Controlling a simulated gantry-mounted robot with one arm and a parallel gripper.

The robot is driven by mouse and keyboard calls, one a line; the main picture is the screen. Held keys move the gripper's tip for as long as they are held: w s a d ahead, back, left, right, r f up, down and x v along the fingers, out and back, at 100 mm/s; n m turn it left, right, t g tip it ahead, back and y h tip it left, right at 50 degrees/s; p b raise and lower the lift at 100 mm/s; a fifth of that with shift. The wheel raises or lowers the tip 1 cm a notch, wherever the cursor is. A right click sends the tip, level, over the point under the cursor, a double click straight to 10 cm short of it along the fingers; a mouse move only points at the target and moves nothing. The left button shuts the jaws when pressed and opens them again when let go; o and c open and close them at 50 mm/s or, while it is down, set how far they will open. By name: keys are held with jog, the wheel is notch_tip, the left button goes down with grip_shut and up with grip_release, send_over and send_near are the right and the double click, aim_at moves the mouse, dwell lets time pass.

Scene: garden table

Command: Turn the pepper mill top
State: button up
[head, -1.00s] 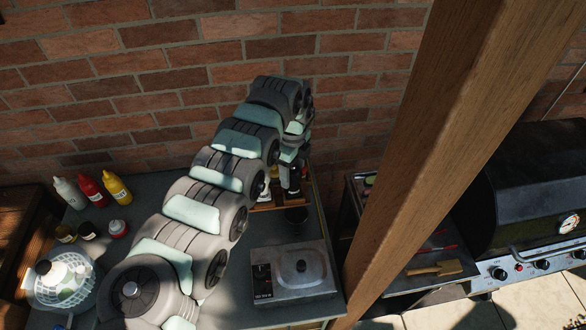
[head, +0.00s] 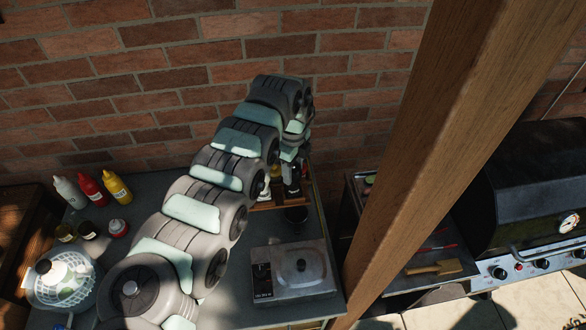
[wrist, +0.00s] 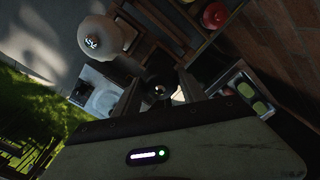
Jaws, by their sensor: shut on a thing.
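The dark pepper mill top (wrist: 160,88) shows between the fingers of my gripper (wrist: 160,96) in the wrist view. My gripper is shut on it from above. In the head view my gripper (head: 292,184) is at the far end of my arm, over the right back part of the table. The mill's body is mostly hidden there by my gripper and arm. The wrist view is dark, so the exact turn of the top cannot be told.
A pale round-topped shaker (wrist: 98,38) stands close by the mill. A wooden rack (head: 266,205) and a dark cup (head: 296,215) are beside my gripper. A boxy grey appliance (head: 293,270) stands in front. A wooden post (head: 430,140) rises to the right, a brick wall behind.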

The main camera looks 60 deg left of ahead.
aim_at(293, 168)
jog(key=n+p, duration=0.1)
jog(key=n, duration=0.1)
jog(key=shift+r+n, duration=0.2)
jog(key=shift+n, duration=0.2)
jog(key=shift+f+n+p, duration=0.2)
jog(key=shift+n+p, duration=0.25)
jog(key=shift+n, duration=0.55)
jog(key=o, duration=1.4)
jog(key=shift+c, duration=0.2)
jog(key=shift+r, duration=0.1)
notch_tip(293, 168, up, 11)
jog(key=b, duration=0.2)
